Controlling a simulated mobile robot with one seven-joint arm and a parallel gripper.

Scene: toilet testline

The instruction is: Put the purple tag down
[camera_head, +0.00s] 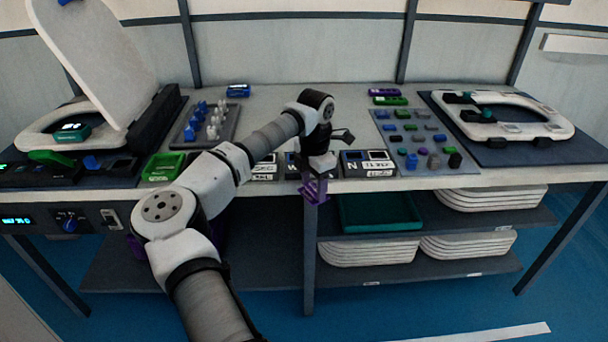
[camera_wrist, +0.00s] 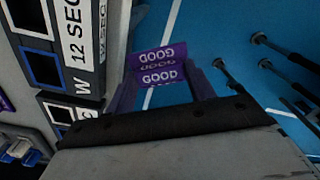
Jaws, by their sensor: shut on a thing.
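The purple tag (camera_wrist: 158,67) shows in the wrist view with the word GOOD on it, upside down in part. It sits between the purple fingers of my gripper (camera_wrist: 160,82), which is shut on it. In the head view my gripper (camera_head: 314,190) hangs at the table's front edge, in front of the black label boxes. The tag itself is hard to tell from the fingers there. The wrist view shows blue floor behind the tag, and the table front with its label boxes (camera_wrist: 62,60) to the left.
The worktable (camera_head: 275,110) carries a toilet seat with raised lid (camera_head: 95,50) at left and another seat (camera_head: 555,120) at right. A parts tray (camera_head: 425,165), a green bin (camera_head: 163,167) and a purple block (camera_head: 383,92) also stand on it. A teal tray (camera_head: 375,213) is on the shelf below.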

